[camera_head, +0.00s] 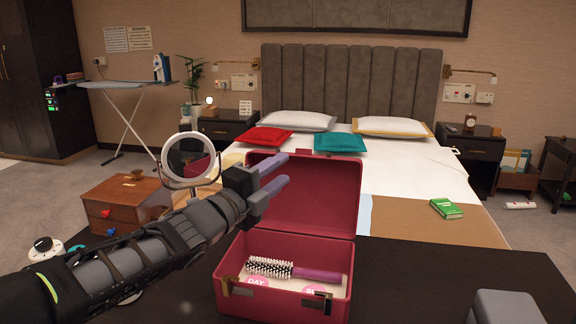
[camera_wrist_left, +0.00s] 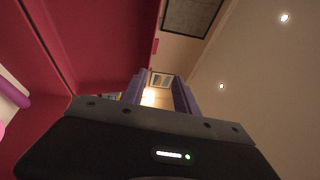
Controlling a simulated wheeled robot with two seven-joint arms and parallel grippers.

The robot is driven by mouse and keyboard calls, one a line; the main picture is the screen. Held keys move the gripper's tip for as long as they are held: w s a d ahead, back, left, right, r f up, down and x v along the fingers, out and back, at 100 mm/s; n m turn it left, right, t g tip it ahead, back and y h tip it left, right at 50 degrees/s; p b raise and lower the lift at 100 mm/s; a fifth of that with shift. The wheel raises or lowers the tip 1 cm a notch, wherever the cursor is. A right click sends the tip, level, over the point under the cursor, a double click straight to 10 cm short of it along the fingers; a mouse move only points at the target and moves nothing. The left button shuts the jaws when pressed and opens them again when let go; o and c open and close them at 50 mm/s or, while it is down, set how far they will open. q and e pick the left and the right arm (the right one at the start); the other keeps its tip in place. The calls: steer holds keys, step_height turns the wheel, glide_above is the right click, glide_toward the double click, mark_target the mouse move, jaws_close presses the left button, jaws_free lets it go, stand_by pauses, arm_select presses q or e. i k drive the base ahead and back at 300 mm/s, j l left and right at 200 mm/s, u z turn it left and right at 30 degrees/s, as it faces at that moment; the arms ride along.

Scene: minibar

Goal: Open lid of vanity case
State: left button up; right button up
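The red vanity case (camera_head: 285,302) stands on the dark table, and its lid (camera_head: 325,195) is raised upright at the back. In the left wrist view the red lid (camera_wrist_left: 110,45) fills the upper left. A brush with a purple handle (camera_head: 318,275) lies inside the case. My left gripper (camera_head: 287,169) is open and empty, its two purple fingers apart in front of the raised lid's left side. In the left wrist view the fingers (camera_wrist_left: 159,92) show a gap between them. Contact with the lid cannot be told.
A round mirror (camera_head: 188,158) and a wooden drawer box (camera_head: 125,203) stand to the left, close to my left arm. A bed (camera_head: 420,180) lies behind the case.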

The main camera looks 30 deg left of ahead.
mark_target(322, 197)
steer(key=k+j, duration=0.1)
steer(key=k, duration=0.4)
steer(key=k+j, duration=0.1)
steer(key=k, duration=0.4)
